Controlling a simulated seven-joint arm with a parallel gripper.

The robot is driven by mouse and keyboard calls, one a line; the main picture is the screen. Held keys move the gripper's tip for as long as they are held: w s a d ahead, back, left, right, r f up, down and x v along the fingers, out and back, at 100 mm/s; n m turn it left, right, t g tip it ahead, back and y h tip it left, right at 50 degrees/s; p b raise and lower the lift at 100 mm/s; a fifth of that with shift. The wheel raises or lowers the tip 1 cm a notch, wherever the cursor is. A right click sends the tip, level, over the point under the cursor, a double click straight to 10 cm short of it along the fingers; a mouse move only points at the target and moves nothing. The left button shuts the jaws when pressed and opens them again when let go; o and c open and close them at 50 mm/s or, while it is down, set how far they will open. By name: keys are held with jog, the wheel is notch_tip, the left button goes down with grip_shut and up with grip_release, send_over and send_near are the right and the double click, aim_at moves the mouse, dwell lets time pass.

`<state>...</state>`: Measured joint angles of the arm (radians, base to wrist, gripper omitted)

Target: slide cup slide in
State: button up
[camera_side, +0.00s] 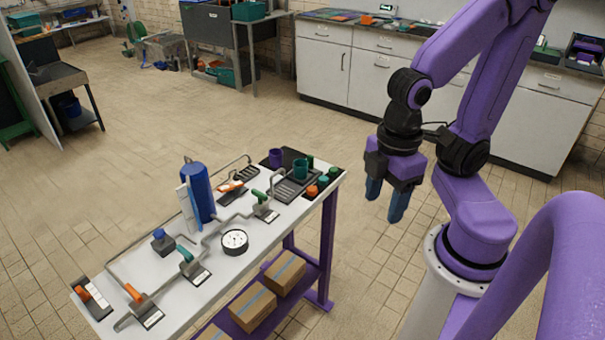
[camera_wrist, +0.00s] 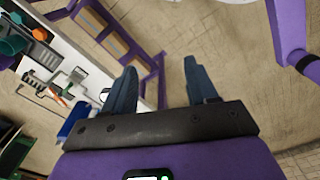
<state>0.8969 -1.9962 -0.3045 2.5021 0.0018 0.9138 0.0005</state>
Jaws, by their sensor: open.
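A teal cup (camera_side: 300,169) stands on a dark slotted tray (camera_side: 286,192) at the far right end of the white table. A purple cup (camera_side: 275,158) stands just left of it, by a dark panel. In the wrist view a teal cup (camera_wrist: 12,46) shows at the left edge, partly cut off. My gripper (camera_side: 384,204) hangs to the right of the table, fingers pointing down, clear of both cups.
The white table (camera_side: 255,262) carries grey pipes with valves, a blue cylinder (camera_side: 198,193), a round gauge (camera_side: 235,242) and several coloured knobs (camera_side: 323,182) at its right edge. Boxes (camera_side: 285,273) lie on the shelf below. The floor between table and cabinets is clear.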

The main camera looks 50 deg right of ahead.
jog(key=shift+w, duration=0.1)
jog(key=c, duration=0.6)
jog(key=w+d+m, duration=0.2)
jog(key=w+m, duration=0.1)
jog(key=w, duration=0.9)
jog(key=w+d+m, duration=0.2)
jog(key=w+m, duration=0.2)
jog(key=w, duration=0.7)
jog(key=m, duration=0.6)
send_over(310, 156)
notch_tip(310, 156, down, 5)
jog(key=f, duration=1.6)
jog(key=shift+d+f, duration=0.1)
jog(key=shift+d, duration=0.1)
jog(key=shift+c, duration=0.4)
grip_shut()
